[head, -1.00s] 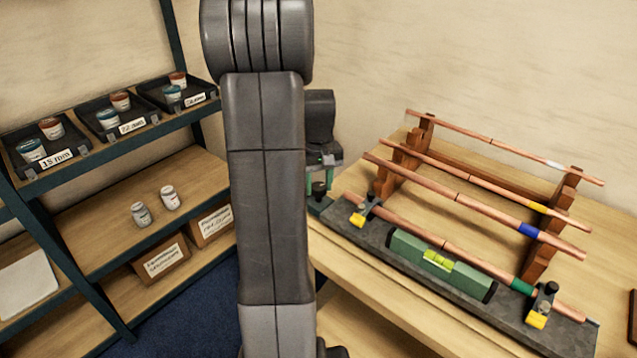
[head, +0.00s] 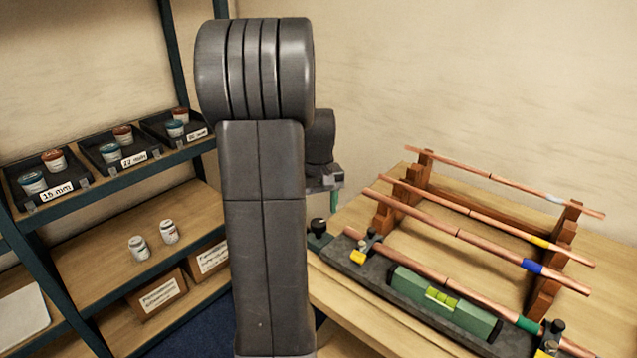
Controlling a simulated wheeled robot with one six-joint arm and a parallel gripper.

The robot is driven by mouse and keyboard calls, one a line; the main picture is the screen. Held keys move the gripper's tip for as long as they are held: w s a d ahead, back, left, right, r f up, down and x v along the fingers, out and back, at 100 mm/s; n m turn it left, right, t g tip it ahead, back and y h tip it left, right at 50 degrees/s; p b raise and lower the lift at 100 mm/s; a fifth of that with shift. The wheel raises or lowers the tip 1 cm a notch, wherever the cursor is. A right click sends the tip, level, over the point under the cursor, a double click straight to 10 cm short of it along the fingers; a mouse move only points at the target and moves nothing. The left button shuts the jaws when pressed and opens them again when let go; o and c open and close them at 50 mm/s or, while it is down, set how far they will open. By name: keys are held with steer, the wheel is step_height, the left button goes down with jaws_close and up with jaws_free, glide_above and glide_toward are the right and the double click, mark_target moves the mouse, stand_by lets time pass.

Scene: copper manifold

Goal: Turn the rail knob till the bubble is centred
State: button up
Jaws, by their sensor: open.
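A green spirit level (head: 415,286) lies along the grey rail (head: 345,262) on the bench at right. Its yellow-green vial (head: 441,297) faces up; the bubble's exact place is too small to tell. A black knob (head: 318,226) stands at the rail's left end, on a dark green block. My gripper (head: 329,203) is just above and slightly right of the knob, apart from it, with a green finger pointing down. Its other finger is hidden behind my arm. The gripper is open, with nothing seen in it.
Copper pipes (head: 455,232) with coloured bands rest on a wooden rack behind the rail. At left, a shelf holds black trays (head: 118,158) of small pots, two white jars and boxes.

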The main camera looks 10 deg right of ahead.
mark_target(319, 222)
step_height(319, 222, up, 10)
steer(key=shift+f, duration=0.15)
stand_by(0.3)
step_height(319, 222, down, 14)
stand_by(0.6)
